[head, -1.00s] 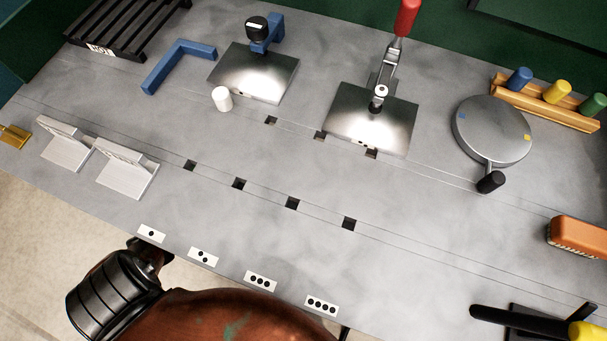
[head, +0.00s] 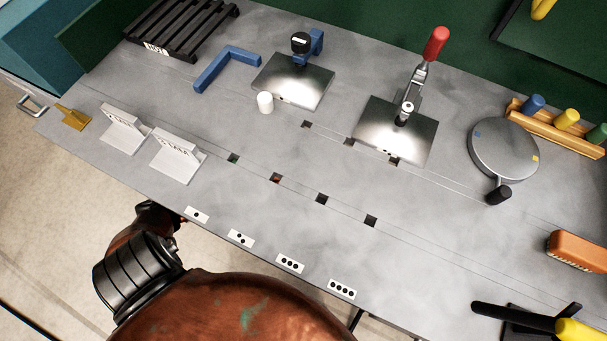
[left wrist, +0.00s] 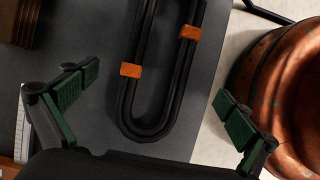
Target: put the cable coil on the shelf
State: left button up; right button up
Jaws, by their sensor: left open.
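The cable coil (left wrist: 150,125) is a long black loop with two orange bands. It lies on a dark grey surface (left wrist: 90,35) in the left wrist view, and its upper end runs out of the frame. My left gripper (left wrist: 156,88) is open, its green-padded fingers on either side of the coil's rounded lower end. Neither finger appears to touch the coil; the height between them is hard to judge. The coil and both grippers are out of the head view. I cannot make out a shelf in either view.
The grey workbench (head: 300,230) holds a black pallet (head: 185,28), metal plates, a red-handled clamp (head: 433,45), a round turntable (head: 503,150), white brackets (head: 178,157) and an orange brush (head: 577,250). A teal cabinet (head: 60,35) stands at the far left. The bench middle is mostly clear.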

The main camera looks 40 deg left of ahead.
pick_arm(q)
jog(key=shift+v, duration=1.1)
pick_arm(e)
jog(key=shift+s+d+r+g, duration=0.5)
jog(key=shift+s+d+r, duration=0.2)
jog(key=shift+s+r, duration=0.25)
pick_arm(q)
jog(key=shift+s, duration=0.1)
